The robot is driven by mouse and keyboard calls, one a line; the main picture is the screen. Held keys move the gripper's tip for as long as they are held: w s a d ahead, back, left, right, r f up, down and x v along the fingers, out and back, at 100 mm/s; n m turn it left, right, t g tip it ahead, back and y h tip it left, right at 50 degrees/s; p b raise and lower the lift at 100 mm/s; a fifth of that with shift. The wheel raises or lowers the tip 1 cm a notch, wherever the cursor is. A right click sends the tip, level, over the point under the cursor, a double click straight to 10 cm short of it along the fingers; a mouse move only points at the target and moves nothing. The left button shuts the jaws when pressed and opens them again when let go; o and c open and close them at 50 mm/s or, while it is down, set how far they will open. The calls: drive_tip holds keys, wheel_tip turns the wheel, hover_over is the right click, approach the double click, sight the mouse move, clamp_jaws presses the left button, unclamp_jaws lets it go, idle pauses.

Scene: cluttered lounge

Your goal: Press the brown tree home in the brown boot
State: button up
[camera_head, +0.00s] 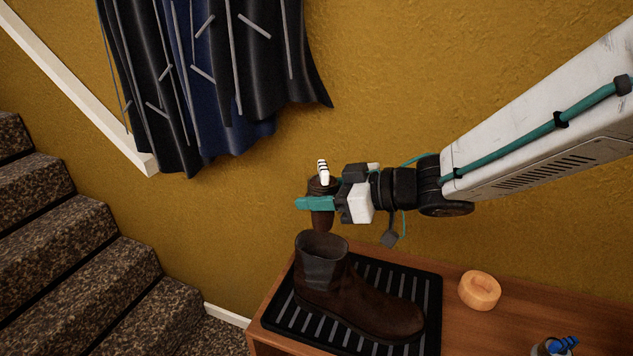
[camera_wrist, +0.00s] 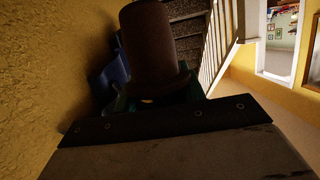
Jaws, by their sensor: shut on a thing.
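The brown tree (camera_head: 321,221) is upright in my gripper (camera_head: 318,202), which is shut on it, with teal finger parts across its middle. In the wrist view the tree (camera_wrist: 152,45) shows as a large dark brown rounded piece beyond the gripper. The brown boot (camera_head: 345,295) stands upright on a black ribbed tray, its toe pointing right and its open top (camera_head: 321,244) facing up. The tree's lower end hangs just above the back of the boot's opening. I cannot tell whether they touch or how well they line up.
The black tray (camera_head: 428,300) lies on a wooden bench (camera_head: 520,310) against a yellow wall. A round light wooden piece (camera_head: 479,290) sits right of the tray. A partly cut-off blue-topped object (camera_head: 562,345) is at lower right. Dark garments (camera_head: 200,75) hang upper left, above carpeted stairs (camera_head: 70,250).

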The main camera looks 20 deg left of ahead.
sight(318, 236)
drive_tip(key=shift+f, duration=1.35)
drive_tip(key=shift+f, duration=3.45)
drive_tip(key=o, duration=1.2)
drive_tip(key=shift+c, duration=0.2)
drive_tip(key=v, duration=0.8)
